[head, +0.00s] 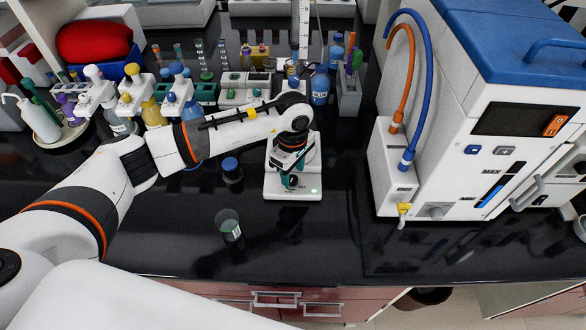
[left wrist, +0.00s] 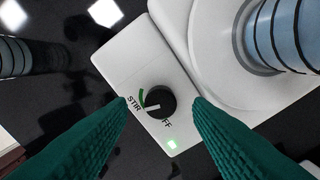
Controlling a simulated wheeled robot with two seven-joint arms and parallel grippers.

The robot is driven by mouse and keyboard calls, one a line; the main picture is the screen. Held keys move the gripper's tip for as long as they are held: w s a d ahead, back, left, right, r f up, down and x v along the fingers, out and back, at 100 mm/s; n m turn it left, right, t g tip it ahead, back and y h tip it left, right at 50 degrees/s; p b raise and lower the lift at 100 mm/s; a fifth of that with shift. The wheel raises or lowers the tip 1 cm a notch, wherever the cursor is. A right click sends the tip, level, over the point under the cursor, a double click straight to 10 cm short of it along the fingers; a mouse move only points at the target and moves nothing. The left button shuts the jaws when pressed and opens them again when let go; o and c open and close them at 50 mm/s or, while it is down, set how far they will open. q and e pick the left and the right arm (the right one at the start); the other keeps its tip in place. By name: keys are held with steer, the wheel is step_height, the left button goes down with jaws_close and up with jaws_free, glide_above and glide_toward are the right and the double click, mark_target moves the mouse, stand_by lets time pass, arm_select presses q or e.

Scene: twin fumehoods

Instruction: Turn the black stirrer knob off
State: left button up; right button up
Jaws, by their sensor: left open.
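The black stirrer knob (left wrist: 160,101) is on the front of a white stirrer (left wrist: 133,65), between the words STIR and a partly covered OFF. Its white pointer points left, toward STIR and the lower end of a green arc. A small green light (left wrist: 172,145) glows below it. In the head view the white stirrer (head: 276,190) stands mid-bench, its knob mostly hidden by my gripper. My left gripper (head: 292,174) is open above the stirrer's front. In the left wrist view its teal fingers (left wrist: 160,100) are on either side of the knob, with gaps showing.
A banded clear vessel (left wrist: 292,35) stands on the stirrer's round plate. A small glass vessel (head: 229,224) and a dark blue-capped bottle (head: 231,170) are left of the stirrer. A large blue-topped machine (head: 450,120) stands right. The bench front is clear.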

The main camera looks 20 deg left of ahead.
mark_target(293, 180)
arm_select(q)
steer(key=shift+f, duration=1)
steer(key=c, duration=1)
